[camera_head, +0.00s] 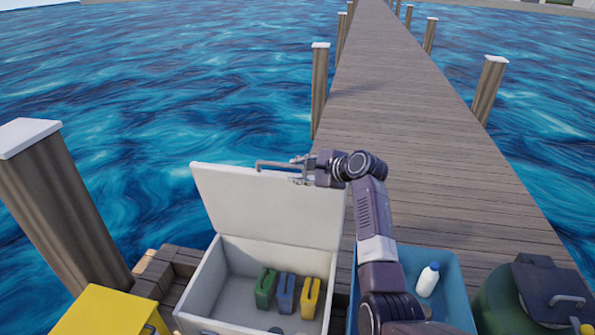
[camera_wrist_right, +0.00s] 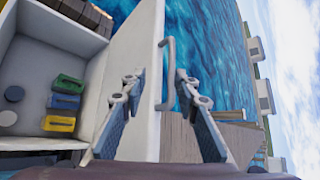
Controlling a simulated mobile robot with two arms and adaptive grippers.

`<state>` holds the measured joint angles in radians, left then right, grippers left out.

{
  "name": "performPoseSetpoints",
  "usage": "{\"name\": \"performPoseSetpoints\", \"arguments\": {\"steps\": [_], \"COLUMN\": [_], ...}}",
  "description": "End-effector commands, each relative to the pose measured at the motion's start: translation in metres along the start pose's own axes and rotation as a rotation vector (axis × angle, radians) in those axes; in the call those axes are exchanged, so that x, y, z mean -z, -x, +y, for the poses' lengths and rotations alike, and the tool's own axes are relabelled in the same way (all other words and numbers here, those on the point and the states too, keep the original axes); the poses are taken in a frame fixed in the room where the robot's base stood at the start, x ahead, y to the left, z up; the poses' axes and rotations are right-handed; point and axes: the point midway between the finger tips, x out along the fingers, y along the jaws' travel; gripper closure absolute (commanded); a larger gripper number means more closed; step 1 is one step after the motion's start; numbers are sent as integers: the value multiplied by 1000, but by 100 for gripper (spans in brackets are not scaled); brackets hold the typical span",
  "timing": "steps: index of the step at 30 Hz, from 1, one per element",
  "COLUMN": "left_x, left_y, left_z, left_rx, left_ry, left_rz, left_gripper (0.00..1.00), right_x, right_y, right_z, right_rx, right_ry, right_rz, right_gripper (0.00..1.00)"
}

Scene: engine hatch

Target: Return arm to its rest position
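My right arm comes up from the bottom of the head view, and its gripper (camera_head: 303,170) is at the top edge of the raised white hatch lid (camera_head: 270,210). The lid's grey bar handle (camera_head: 275,164) is beside the fingertips. In the right wrist view the two fingers of the gripper (camera_wrist_right: 159,78) are spread apart, with the lid's edge (camera_wrist_right: 138,100) and the handle (camera_wrist_right: 170,75) showing between them. I cannot tell whether a finger touches the lid. The lid stands open, leaning slightly back. My left gripper is not in view.
The open white box (camera_head: 205,285) holds green (camera_head: 265,288), blue (camera_head: 284,293) and yellow (camera_head: 310,298) blocks. A blue bin (camera_head: 450,280) with a white bottle (camera_head: 428,279) is to its right, then a dark green container (camera_head: 495,300). A yellow case (camera_head: 95,315) is at left. The wooden pier (camera_head: 425,150) ahead is clear.

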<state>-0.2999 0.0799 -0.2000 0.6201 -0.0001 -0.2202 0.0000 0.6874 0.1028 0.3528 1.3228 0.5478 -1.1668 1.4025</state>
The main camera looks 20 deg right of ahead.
Motion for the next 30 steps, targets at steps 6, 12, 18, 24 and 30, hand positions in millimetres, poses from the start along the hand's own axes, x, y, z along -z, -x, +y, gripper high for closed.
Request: {"name": "performPoseSetpoints", "arguments": {"steps": [6,12,18,24,30], "left_x": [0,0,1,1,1], "left_y": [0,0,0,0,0], "left_z": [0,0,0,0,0], "left_rx": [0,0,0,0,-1], "left_ry": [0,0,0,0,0], "left_rz": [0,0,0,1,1], "left_gripper": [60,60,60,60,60], "right_x": [0,12,35,42,34], "right_y": [0,4,28,75,139], "right_z": [0,37,145,252,345], "right_rx": [0,-51,-227,-431,-625], "right_ry": [0,123,512,929,1311], "right_rz": [0,42,119,121,36], "right_gripper": [71,71,71,71,71]}}
